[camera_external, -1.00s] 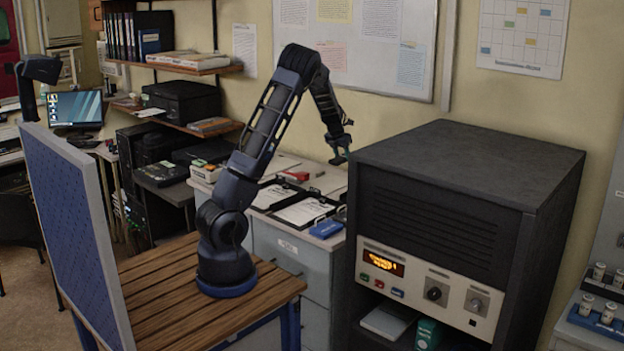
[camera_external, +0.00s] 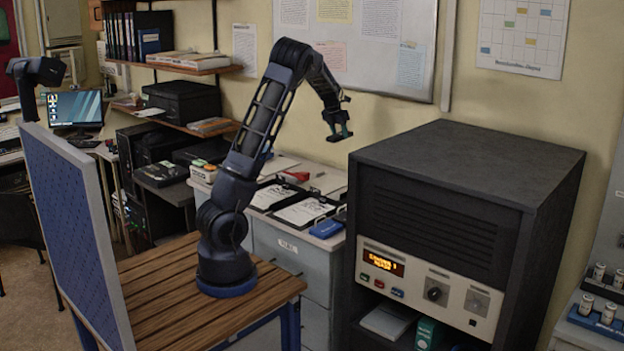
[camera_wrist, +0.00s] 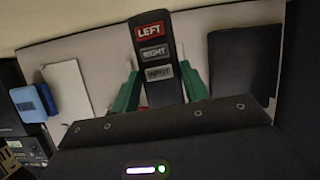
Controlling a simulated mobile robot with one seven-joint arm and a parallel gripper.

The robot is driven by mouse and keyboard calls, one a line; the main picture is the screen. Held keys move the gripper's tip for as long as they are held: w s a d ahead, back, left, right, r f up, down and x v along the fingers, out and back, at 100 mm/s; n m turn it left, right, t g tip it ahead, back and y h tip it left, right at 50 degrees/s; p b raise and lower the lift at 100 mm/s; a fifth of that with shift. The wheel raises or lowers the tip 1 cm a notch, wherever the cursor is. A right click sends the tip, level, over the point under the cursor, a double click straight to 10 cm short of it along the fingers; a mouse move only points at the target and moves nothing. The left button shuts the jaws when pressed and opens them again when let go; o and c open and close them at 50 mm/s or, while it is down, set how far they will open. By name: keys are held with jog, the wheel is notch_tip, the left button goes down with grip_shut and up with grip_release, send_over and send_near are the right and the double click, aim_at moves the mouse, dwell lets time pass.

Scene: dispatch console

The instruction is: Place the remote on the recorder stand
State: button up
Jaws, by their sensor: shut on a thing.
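The remote (camera_wrist: 158,50) is a dark slim bar with a red "LEFT" label and grey "RIGHT" and "INPUT" labels. My gripper (camera_wrist: 160,88) is shut on it, with one green finger on each side. In the external view my gripper (camera_external: 338,136) is raised above the grey desk, left of the big dark cabinet; the remote is hard to make out there. I cannot tell for certain which thing is the recorder stand.
The dark cabinet (camera_external: 450,165) with a lit display stands close on the right. Clipboards (camera_external: 303,211), a blue item (camera_external: 326,228) and a red item (camera_external: 296,177) lie on the desk (camera_external: 280,243). A board (camera_external: 355,45) hangs on the wall behind.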

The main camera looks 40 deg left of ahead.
jog(key=s+a+f, duration=0.1)
jog(key=s+a, duration=0.1)
jog(key=a, duration=0.8)
jog(key=s+a+f, duration=0.1)
jog(key=a+f, duration=0.1)
jog(key=a, duration=0.8)
send_over(188, 189)
jog(key=s, duration=0.1)
notch_tip(188, 189, down, 8)
jog(key=r, duration=0.1)
jog(key=shift+m, duration=0.4)
jog(key=f, duration=2)
jog(key=shift+s+a, duration=0.1)
jog(key=shift+s, duration=0.1)
jog(key=shift+f, duration=0.15)
jog(key=o, duration=1)
jog(key=shift+o, duration=0.2)
